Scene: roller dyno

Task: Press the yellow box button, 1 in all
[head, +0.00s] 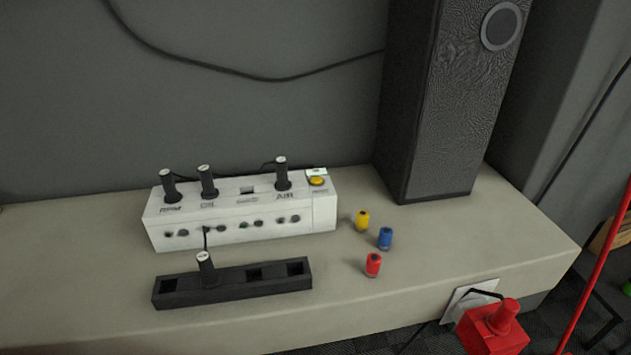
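A white box (270,227) stands on the bench, with black plugs standing in its top. Its yellow button (317,181) is on the top at the right end, with a small pale tag just behind it. Nothing covers the button. Neither of my grippers shows in the head view.
A black socket strip (232,287) with one plug lies in front of the box. Small yellow (362,220), blue (385,238) and red (373,264) cylinders stand to the right. A tall black speaker (440,110) stands behind them. A red object (490,332) is at the lower right.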

